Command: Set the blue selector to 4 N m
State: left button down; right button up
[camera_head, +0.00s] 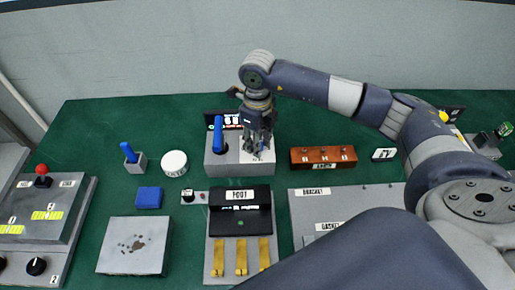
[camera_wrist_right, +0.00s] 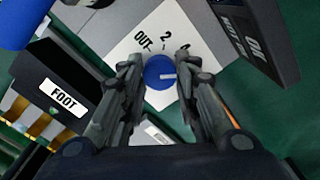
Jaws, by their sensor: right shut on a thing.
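The blue selector (camera_wrist_right: 159,73) is a round knob on a white dial plate (camera_wrist_right: 127,45) printed with OUT, 2 and a partly visible 4. Its white pointer line points right in the wrist view, lower than the direction of the 4. My right gripper (camera_wrist_right: 160,78) has its two fingers on either side of the knob, shut on it. In the head view my right gripper (camera_head: 257,150) reaches down onto the grey box (camera_head: 228,170), hiding the knob. Other dial marks may be hidden by the fingers. My left gripper is not in view.
A blue lever (camera_head: 218,134) stands on the same box, left of my right gripper, with a dark display (camera_head: 225,122) behind. A FOOT-type panel (camera_head: 240,213) with yellow tabs is in front. A brown block (camera_head: 323,158) sits to the right.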

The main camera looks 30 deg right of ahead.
jog(key=n+b, duration=0.3)
jog(key=shift+f+n+b, duration=0.2)
jog(key=shift+n+b, duration=0.1)
jog(key=shift+r+n+b, duration=0.2)
jog(key=shift+n+b, duration=1.2)
jog(key=shift+n, duration=0.2)
jog(key=o, duration=1.1)
notch_tip(320, 180, up, 12)
jog(key=shift+r, duration=0.1)
